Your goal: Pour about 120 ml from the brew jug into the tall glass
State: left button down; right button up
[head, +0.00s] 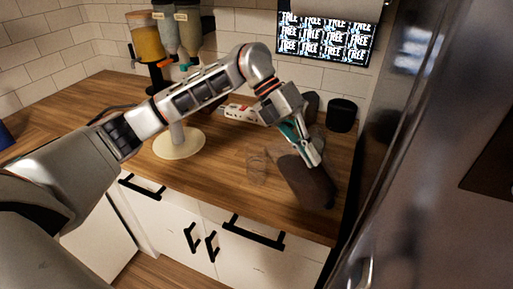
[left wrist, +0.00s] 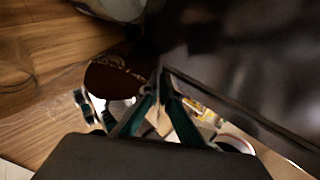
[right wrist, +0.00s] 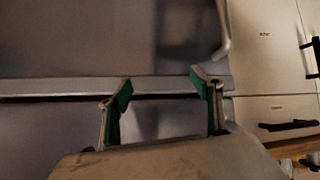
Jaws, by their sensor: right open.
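The brew jug (head: 302,181) is a dark brown vessel over the right part of the counter in the head view. It is tilted, its upper end leaning left towards the clear tall glass (head: 257,166). My left gripper (head: 313,160) is at the jug's upper side, its fingers closed together on it. In the left wrist view the fingertips (left wrist: 162,76) meet; the handle between them is hard to make out. The glass looks upright, but its fill level and any stream are too faint to tell. My right gripper (right wrist: 159,92) is open and empty before a grey surface.
A stand with a round cream base (head: 180,145) is left of the glass. A white and red box (head: 240,113) and a black cylinder (head: 341,115) stand behind. Dispensers (head: 165,38) are at the back left. A dark tall panel (head: 385,170) borders the counter's right side.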

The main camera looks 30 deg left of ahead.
pick_arm(q)
jog(key=shift+a+r, duration=0.1)
jog(key=shift+r, duration=0.05)
jog(key=shift+a+r+h, duration=0.1)
jog(key=shift+h, duration=0.2)
jog(key=shift+r, duration=0.25)
jog(key=shift+h, duration=0.3)
jog(key=shift+r, duration=0.2)
jog(key=shift+a+r+h, duration=0.25)
jog(key=shift+r+h, duration=0.1)
jog(key=shift+h, duration=0.05)
jog(key=shift+r, duration=0.15)
dwell(0.8)
jog(key=shift+a+r+g, duration=0.1)
jog(key=shift+g, duration=0.2)
dwell(0.3)
